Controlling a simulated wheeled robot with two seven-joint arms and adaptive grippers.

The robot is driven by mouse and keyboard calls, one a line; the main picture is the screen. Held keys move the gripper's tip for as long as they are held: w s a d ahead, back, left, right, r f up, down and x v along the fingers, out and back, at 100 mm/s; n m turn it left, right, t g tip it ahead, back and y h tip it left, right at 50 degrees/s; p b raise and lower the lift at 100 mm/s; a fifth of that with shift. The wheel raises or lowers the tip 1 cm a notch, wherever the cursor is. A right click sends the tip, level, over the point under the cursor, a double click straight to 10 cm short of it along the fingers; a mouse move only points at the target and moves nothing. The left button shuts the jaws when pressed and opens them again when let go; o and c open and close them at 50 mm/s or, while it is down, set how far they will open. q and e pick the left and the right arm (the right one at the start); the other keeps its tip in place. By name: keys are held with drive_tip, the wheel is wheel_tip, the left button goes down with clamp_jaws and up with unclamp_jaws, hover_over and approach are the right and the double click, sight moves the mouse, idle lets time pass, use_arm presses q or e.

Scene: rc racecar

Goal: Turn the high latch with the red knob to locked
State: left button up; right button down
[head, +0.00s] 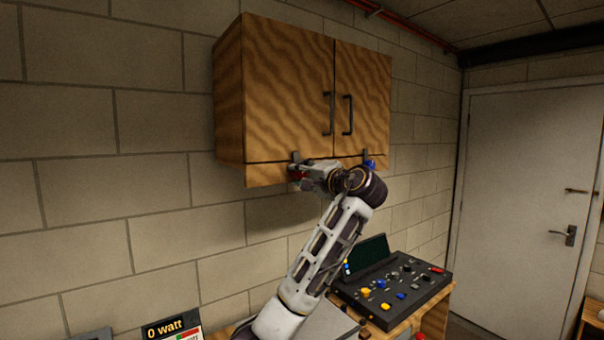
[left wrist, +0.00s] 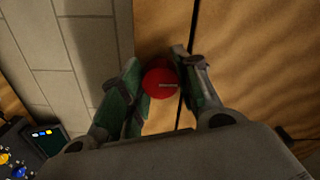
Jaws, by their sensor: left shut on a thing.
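The red knob (head: 295,174) of the high latch is on the lower edge of the wooden wall cabinet, mostly covered by my left gripper (head: 303,173) in the head view. A dark latch piece (head: 295,157) points up above it, across the seam below the left door. In the left wrist view the round red knob (left wrist: 160,83) sits between the two green-padded fingers of my left gripper (left wrist: 157,76), which is shut on it. A second latch with a blue knob (head: 370,164) is to the right, partly behind my arm. My right gripper is out of view.
The cabinet (head: 285,85) has two doors with dark handles, both closed. Below stands a control panel (head: 395,285) with coloured knobs and a dark screen. A sign reading "0 watt" (head: 172,330) is at the lower left. A grey door (head: 520,180) is at the right.

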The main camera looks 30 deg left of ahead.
use_arm(q)
drive_tip(key=shift+m, duration=0.3)
drive_tip(key=o, duration=1)
drive_tip(key=shift+d, duration=0.1)
drive_tip(key=v, duration=1.2)
drive_tip(key=shift+f, duration=0.1)
